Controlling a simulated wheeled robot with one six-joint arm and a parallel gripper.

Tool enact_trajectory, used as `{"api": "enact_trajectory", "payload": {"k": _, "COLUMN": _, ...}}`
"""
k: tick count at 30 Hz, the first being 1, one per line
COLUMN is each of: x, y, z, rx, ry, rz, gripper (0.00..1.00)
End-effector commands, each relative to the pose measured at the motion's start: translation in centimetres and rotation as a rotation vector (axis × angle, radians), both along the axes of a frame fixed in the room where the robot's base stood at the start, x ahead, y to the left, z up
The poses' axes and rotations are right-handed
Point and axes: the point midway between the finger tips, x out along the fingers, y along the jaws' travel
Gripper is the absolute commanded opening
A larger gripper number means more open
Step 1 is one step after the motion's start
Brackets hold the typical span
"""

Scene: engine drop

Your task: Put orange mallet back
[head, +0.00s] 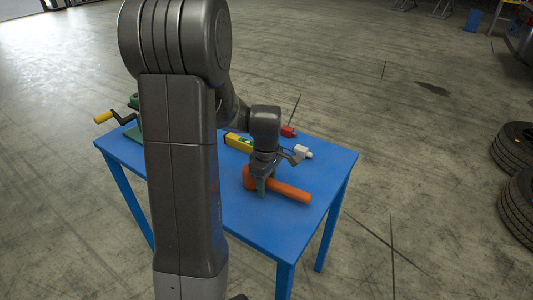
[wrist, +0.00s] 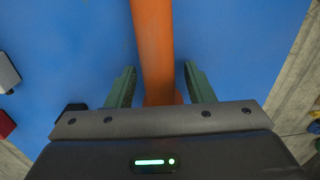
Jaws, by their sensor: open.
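The orange mallet (head: 288,191) lies on the blue table (head: 247,228), its head at the left and its handle reaching to the lower right. My gripper (head: 262,187) is low over the mallet, near its head. In the wrist view my gripper (wrist: 158,85) is open, with one green finger on each side of the orange handle (wrist: 153,45). Gaps show between the fingers and the handle. The mallet's head is mostly hidden behind the gripper body in the wrist view.
Behind the gripper on the table are a yellow level-like tool (head: 238,142), a red item (head: 288,131) and a white item (head: 302,152). A green vise-like device with a yellow handle (head: 103,117) is at the left. Tyres (head: 515,145) stand on the floor at right.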

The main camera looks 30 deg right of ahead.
Motion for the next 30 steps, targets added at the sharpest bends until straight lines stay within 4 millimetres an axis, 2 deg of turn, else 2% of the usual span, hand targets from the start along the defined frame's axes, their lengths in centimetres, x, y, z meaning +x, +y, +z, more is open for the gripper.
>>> {"api": "enact_trajectory", "payload": {"k": 9, "x": 0.5, "y": -0.3, "z": 7.7, "rx": -0.003, "ry": -0.004, "rz": 0.0, "gripper": 0.48}}
{"api": "enact_trajectory", "payload": {"k": 15, "x": 0.5, "y": -0.3, "z": 11.7, "rx": -0.002, "ry": -0.004, "rz": 0.0, "gripper": 0.48}}
{"api": "enact_trajectory", "payload": {"k": 21, "x": 0.5, "y": -0.3, "z": 13.5, "rx": -0.001, "ry": -0.001, "rz": 0.0, "gripper": 0.48}}
{"api": "enact_trajectory", "payload": {"k": 30, "x": 0.5, "y": -0.3, "z": 13.8, "rx": 0.0, "ry": 0.0, "rz": 0.0, "gripper": 0.48}}
